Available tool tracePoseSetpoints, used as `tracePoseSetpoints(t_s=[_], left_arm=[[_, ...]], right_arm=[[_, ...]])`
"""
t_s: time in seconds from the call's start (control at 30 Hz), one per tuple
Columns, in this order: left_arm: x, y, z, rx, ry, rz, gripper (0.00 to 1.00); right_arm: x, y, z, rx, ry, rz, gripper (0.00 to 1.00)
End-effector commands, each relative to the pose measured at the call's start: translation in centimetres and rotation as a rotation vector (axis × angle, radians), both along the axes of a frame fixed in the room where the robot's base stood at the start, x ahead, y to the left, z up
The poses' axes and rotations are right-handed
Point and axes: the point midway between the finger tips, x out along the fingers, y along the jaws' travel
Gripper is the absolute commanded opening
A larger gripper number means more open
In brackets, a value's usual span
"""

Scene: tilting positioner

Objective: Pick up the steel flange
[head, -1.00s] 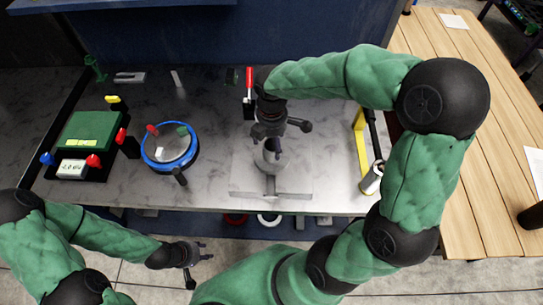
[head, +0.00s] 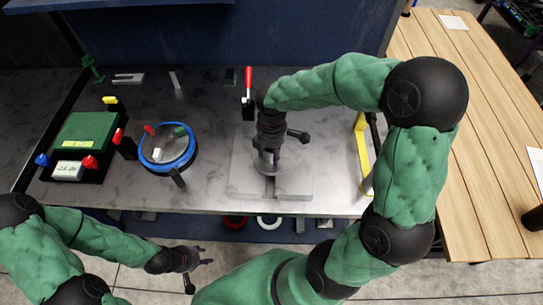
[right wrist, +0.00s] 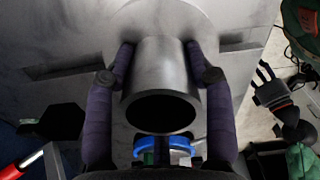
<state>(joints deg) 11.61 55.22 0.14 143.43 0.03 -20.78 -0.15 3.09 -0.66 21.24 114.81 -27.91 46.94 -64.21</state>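The steel flange (right wrist: 166,75) fills the middle of the right wrist view, with its hollow neck towards the camera and its round disc beyond. In the head view its disc (head: 265,166) shows on a light plate, under my right gripper. My right gripper (right wrist: 160,50) has one purple finger on each side of the neck; the fingertips look in contact with it, near the disc. In the head view the right gripper (head: 270,152) partly hides the flange. My left gripper (head: 204,256) is open and empty, low in front of the table.
The light plate (head: 239,184) lies near the table's front edge. A blue-rimmed round dish (head: 194,160) stands to its left, and a green box (head: 84,130) farther left. A red-handled clamp (head: 248,80) stands behind. A yellow frame (head: 362,150) stands at right.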

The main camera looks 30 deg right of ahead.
Motion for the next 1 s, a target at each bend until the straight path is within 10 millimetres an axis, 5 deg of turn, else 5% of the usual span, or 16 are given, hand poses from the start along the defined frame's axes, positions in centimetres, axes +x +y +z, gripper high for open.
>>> tracePoseSetpoints(t_s=[0.03,0.1,0.53,0.73,1.0], left_arm=[[0.0,0.0,0.0,0.000,0.000,0.000,0.40],[0.0,0.0,0.0,0.000,0.000,0.000,0.40],[0.0,0.0,0.3,0.000,0.000,0.000,0.40],[0.0,0.0,1.2,0.000,0.000,0.000,0.40],[0.0,0.0,2.7,0.000,0.000,0.000,0.40]], right_arm=[[0.0,0.0,0.0,0.000,0.002,0.000,0.18],[-0.1,0.0,-0.1,0.000,0.002,0.000,0.00],[0.1,-0.1,1.1,-0.001,-0.005,-0.001,0.00],[0.1,0.2,3.9,0.000,-0.007,0.001,0.00],[-1.8,3.6,8.5,0.001,-0.008,0.004,0.00]])
